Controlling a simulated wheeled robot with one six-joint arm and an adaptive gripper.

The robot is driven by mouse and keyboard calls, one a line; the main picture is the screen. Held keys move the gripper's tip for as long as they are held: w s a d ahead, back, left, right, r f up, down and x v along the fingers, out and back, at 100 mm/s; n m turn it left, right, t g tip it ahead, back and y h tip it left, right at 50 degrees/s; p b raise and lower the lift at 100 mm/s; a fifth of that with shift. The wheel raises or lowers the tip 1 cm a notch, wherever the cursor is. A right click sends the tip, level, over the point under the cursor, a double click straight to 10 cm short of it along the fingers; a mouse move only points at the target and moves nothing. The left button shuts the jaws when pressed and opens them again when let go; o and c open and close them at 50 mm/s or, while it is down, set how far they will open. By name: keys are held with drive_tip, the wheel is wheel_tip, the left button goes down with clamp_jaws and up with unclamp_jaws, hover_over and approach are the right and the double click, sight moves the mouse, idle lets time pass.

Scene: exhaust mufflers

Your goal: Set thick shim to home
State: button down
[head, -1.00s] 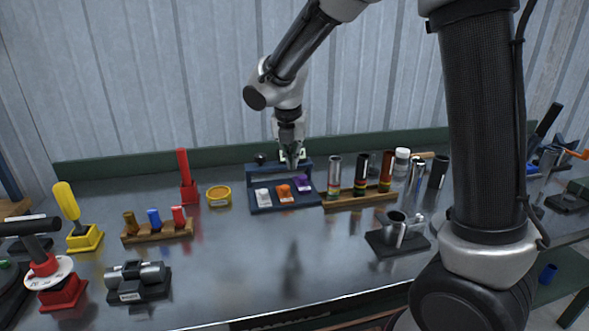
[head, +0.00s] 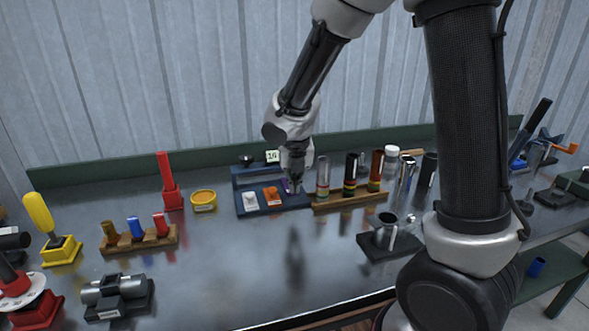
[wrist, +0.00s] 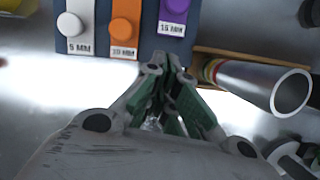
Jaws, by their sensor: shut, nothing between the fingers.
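My gripper (head: 295,191) is shut and empty, low by the tray's right end. In the wrist view its fingertips (wrist: 168,62) lie just below the purple shim's label, apart from the knob.
A yellow round tin (head: 204,202) is to the left. The bench in front is clear.

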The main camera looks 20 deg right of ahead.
drive_tip(key=shift+x, duration=1.1)
drive_tip(key=shift+w+d+f, duration=0.1)
drive_tip(key=shift+w+f, duration=0.05)
drive_tip(key=shift+w, duration=0.45)
drive_tip(key=shift+w+d+f, duration=0.1)
drive_tip(key=shift+w, duration=0.5)
drive_tip(key=shift+w+d, duration=0.1)
drive_tip(key=shift+w, duration=0.65)
drive_tip(key=shift+w, duration=0.9)
drive_tip(key=shift+s, duration=0.1)
